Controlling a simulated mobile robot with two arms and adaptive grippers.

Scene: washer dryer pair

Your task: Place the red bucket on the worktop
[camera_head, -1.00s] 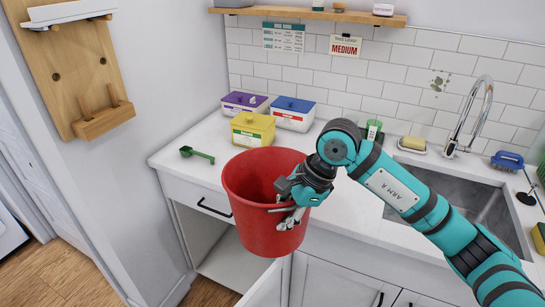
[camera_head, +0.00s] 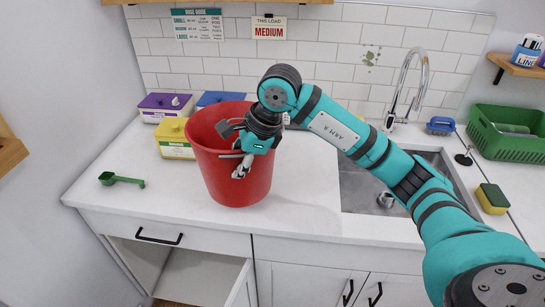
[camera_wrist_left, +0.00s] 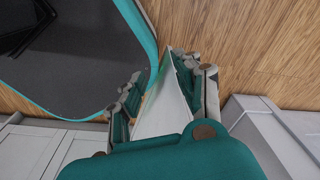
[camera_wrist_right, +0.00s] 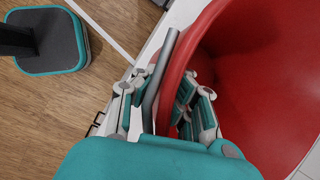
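The red bucket (camera_head: 222,175) is upright over the left part of the white worktop (camera_head: 300,185), in front of the storage boxes. I cannot tell whether its base touches the worktop. My right gripper (camera_head: 243,165) is shut on its near right rim. In the right wrist view the bucket's rim (camera_wrist_right: 176,75) and a grey handle bar (camera_wrist_right: 158,80) lie between its fingers. My left gripper (camera_wrist_left: 160,85) shows only in the left wrist view, low over the wooden floor, with a white panel (camera_wrist_left: 163,112) between its fingers; whether it grips this panel is unclear.
A purple-lidded box (camera_head: 165,106), a yellow box (camera_head: 173,140) and a blue-lidded box (camera_head: 220,98) stand behind the bucket. A green scoop (camera_head: 122,180) lies at left. The sink (camera_head: 365,190) is right of it. A cabinet below the worktop stands open.

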